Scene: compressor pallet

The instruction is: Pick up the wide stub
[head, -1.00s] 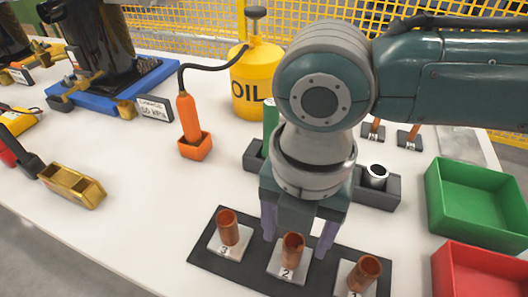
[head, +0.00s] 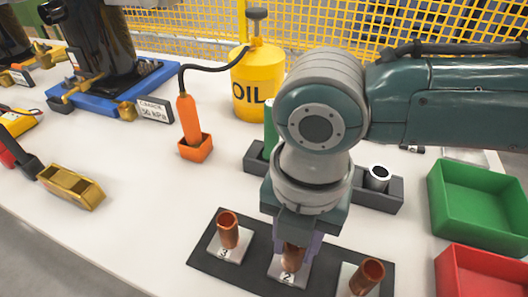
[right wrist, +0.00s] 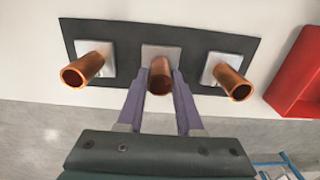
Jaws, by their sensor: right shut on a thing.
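Three copper tube stubs stand on pale numbered plates on a dark board (head: 207,254). The left stub (head: 228,231) stands at plate 3, the middle stub (head: 291,256) at plate 2, and the right stub (head: 367,274) has its number hidden. I cannot tell by eye which stub is the wide one. My right gripper (head: 298,252) is down over the middle stub and shut on it. In the right wrist view its purple fingers lie on both sides of the middle stub (right wrist: 161,78), which still appears over its plate. My left gripper is not in view.
A green bin (head: 480,205) and a red bin (head: 478,272) stand at the right. A dark holder with a metal ring (head: 379,177) is behind my gripper. An orange torch (head: 189,120) and a yellow oil can (head: 258,80) stand further back.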

